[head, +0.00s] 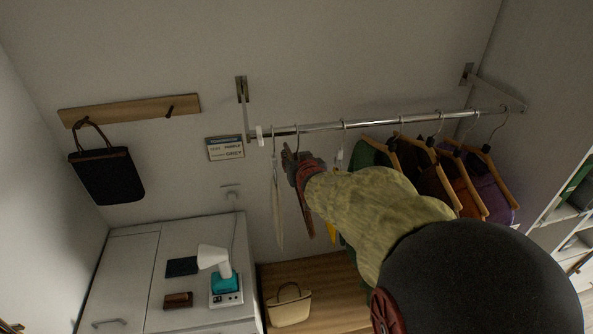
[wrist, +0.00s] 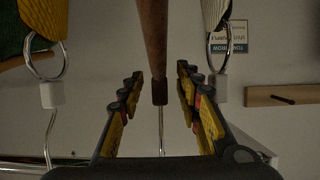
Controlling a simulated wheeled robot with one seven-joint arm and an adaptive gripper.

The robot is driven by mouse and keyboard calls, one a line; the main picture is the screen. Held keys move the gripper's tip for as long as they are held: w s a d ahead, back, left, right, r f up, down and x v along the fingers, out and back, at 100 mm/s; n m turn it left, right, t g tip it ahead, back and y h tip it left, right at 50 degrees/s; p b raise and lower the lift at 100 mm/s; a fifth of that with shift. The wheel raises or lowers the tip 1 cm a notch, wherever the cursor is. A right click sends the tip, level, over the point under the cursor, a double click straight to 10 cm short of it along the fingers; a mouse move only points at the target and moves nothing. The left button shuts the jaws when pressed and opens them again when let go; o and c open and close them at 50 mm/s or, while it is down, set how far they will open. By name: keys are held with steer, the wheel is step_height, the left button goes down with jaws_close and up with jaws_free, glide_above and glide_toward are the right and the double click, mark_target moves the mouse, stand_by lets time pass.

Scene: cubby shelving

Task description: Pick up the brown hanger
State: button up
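The brown hanger (head: 307,217) hangs edge-on from the metal rail in the head view. In the wrist view, the brown hanger (wrist: 153,40) comes down from the top middle to a black collar, with its thin metal hook running on below. My gripper (head: 290,158) is just under the rail at the hanger's neck; my arm hides much of what is behind. In the wrist view, my gripper (wrist: 160,92) is open, its yellow-and-black fingers on either side of the collar. Gaps show between the hanger and both fingers.
The rail (head: 370,122) holds a pale item (head: 278,205) close to the left of my gripper, and several clothed wooden hangers (head: 465,175) to the right. A black bag (head: 106,175) hangs at left.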

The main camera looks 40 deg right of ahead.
mark_target(291, 152)
steer(key=shift+x, duration=1.9)
steer(key=shift+s+f, duration=0.1)
steer(key=shift+f, duration=0.1)
steer(key=shift+c, duration=0.7)
steer(key=c, duration=0.7)
jaws_close()
